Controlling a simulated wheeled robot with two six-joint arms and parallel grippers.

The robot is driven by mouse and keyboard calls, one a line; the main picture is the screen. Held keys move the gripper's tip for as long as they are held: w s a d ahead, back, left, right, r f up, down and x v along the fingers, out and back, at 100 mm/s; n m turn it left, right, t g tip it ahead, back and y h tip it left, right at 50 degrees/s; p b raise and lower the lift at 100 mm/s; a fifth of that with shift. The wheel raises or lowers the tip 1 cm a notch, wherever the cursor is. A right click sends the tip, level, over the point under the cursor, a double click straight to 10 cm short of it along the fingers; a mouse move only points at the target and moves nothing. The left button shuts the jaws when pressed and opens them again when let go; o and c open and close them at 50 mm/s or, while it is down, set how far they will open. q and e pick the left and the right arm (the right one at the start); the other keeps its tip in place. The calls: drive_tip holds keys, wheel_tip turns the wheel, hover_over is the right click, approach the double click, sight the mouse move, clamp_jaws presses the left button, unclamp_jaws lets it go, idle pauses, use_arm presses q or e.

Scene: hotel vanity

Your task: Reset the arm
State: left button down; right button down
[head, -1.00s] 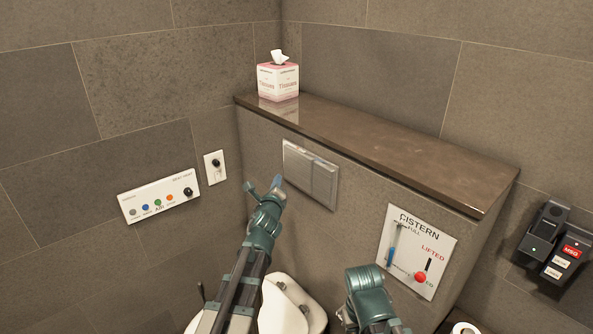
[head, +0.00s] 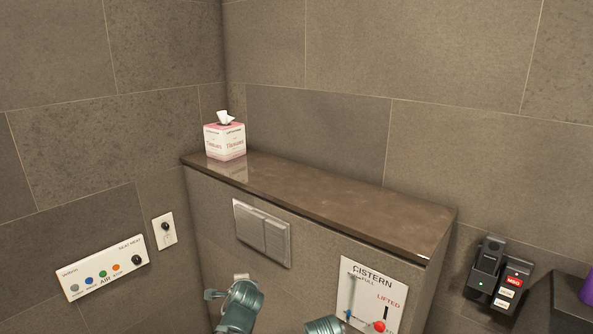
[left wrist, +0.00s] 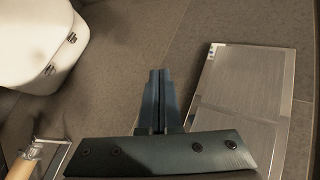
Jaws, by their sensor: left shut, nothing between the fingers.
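My left gripper (left wrist: 157,95) shows in the left wrist view with its two dark fingers shut together and nothing between them. Beside it, to the right, is the silver flush plate (left wrist: 240,105), with a gap between them in the picture. In the head view my left wrist (head: 241,302) is at the bottom, below the flush plate (head: 262,234); the fingers are hard to make out there. Only a teal piece of my right arm (head: 325,325) shows at the bottom edge. My right gripper is out of view.
A tissue box (head: 225,142) stands on the brown ledge (head: 330,197). The wall holds a button panel (head: 103,267), a small knob plate (head: 164,231), a cistern panel (head: 368,297) and black devices (head: 497,277). A white toilet part (left wrist: 40,40) shows in the left wrist view.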

use_arm(q)
drive_tip(key=s+d+f+n+g+p, duration=0.1)
drive_tip(key=s+d+f+n+g, duration=0.1)
drive_tip(key=s, duration=0.6)
drive_tip(key=s+d+f+n+g+h+p, duration=0.1)
drive_tip(key=s+d+f+n+g, duration=0.1)
drive_tip(key=s+d+n+g, duration=0.3)
drive_tip(key=s+d+f+n+g+h, duration=0.1)
drive_tip(key=s+d+f+n+g, duration=0.1)
drive_tip(key=s, duration=1.1)
drive_tip(key=d+n+g, duration=0.1)
drive_tip(key=d+g, duration=0.1)
drive_tip(key=d, duration=0.1)
drive_tip(key=shift+s+d+f+n+p, duration=0.2)
drive_tip(key=shift+f+n+p, duration=0.1)
drive_tip(key=shift+n+p, duration=0.1)
